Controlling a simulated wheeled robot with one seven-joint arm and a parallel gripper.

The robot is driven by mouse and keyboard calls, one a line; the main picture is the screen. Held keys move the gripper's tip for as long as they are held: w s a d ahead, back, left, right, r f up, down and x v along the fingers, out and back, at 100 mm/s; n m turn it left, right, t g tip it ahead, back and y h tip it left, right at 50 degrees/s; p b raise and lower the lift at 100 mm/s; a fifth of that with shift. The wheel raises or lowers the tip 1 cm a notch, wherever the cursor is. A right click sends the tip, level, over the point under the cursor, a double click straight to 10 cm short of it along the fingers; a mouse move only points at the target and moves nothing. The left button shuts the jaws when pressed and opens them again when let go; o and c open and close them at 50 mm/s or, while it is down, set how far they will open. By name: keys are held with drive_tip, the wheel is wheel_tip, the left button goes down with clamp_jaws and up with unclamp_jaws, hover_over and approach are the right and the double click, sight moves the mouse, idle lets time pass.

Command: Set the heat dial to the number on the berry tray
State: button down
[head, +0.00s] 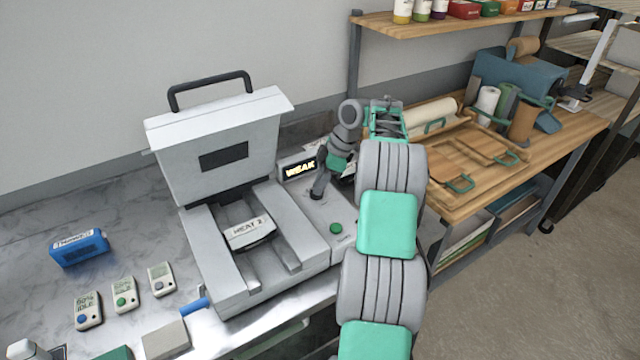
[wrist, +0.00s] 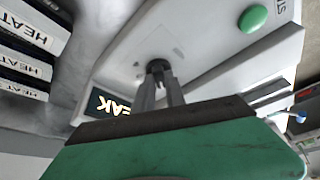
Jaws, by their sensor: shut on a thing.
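The sealing machine (head: 215,160) stands open on the counter, its lid raised. A tray with a pale label (head: 250,232) sits in its bed. The label reads "HEAT" and what looks like a 2; its contents are hard to make out. The lit display (head: 299,169) reads "WEAK" and shows partly in the wrist view (wrist: 108,104). My gripper (head: 318,194) points down at the machine's right-hand panel. In the wrist view its fingertips (wrist: 159,70) are shut on the small dark heat dial (wrist: 156,64). The fingers mostly hide the dial, so its setting cannot be read.
A green button (head: 335,228) is on the panel in front of the dial. Several pale boxes labelled "HEAT" (wrist: 25,68) show at the wrist view's left. A blue box (head: 79,247) and small handheld devices (head: 124,294) lie left of the machine. A wooden bench (head: 540,150) stands right.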

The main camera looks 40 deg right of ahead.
drive_tip(key=shift+f+m+b, duration=0.15)
drive_tip(key=shift+m+b, duration=0.25)
drive_tip(key=shift+b, duration=0.75)
drive_tip(key=m+t+b, duration=0.1)
drive_tip(key=m+b, duration=0.1)
drive_tip(key=b, duration=0.1)
drive_tip(key=shift+s+a+f+m+h, duration=0.1)
drive_tip(key=shift+m+h, duration=0.2)
drive_tip(key=shift+h, duration=0.1)
drive_tip(key=m+b, duration=0.2)
drive_tip(key=m+h+b, duration=0.1)
drive_tip(key=m+b, duration=0.1)
drive_tip(key=shift+s+a+r+t+h, duration=0.1)
drive_tip(key=shift+a+r+t+h, duration=0.1)
drive_tip(key=shift+t+h, duration=0.15)
drive_tip(key=shift+m, duration=0.3)
drive_tip(key=c, duration=1.4)
unclamp_jaws()
